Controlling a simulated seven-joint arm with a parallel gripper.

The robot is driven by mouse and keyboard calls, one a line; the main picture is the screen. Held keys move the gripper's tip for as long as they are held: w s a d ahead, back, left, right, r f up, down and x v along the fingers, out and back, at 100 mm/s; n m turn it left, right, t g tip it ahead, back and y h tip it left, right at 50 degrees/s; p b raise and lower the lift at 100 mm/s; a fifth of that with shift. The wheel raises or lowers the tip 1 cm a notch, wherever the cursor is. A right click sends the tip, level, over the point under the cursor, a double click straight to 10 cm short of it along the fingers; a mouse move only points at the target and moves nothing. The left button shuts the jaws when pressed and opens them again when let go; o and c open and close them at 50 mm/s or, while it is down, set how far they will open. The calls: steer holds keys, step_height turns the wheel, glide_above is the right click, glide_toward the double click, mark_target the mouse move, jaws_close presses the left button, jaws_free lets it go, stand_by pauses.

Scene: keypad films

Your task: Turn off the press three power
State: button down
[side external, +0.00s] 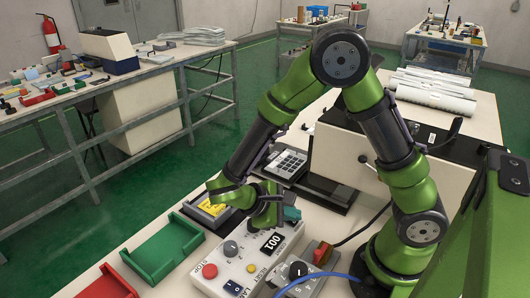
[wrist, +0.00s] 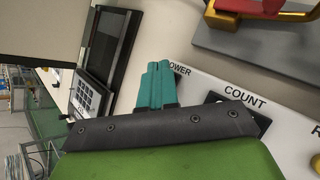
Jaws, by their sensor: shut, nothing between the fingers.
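The press control panel (side external: 220,262) is a pale box on the bench, with a black counter display reading 001 (side external: 271,241), a grey knob (side external: 230,248), a red button (side external: 209,271) and a dark rocker switch (side external: 233,288). My gripper (side external: 266,214) is over the panel's far end, beyond the display. In the wrist view its teal fingers (wrist: 157,87) are shut together and empty, beside a partly covered POWER label (wrist: 180,70). The COUNT label (wrist: 245,98) is to their right. The power switch and any fingertip contact are hidden behind the fingers and hand.
A keypad (side external: 287,163) stands behind the panel. A yellow-labelled box (side external: 212,207), green tray (side external: 165,250) and red tray (side external: 107,286) lie to the left. A small numbered dial box (side external: 297,270) and a blue cable (side external: 325,275) are at the right.

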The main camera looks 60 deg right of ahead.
mark_target(288, 222)
steer(key=shift+r, duration=0.6)
steer(key=shift+w, duration=0.1)
steer(key=shift+w+r, duration=0.15)
steer(key=shift+r, duration=1.1)
steer(key=shift+w+r, duration=0.1)
steer(key=shift+r, duration=1.15)
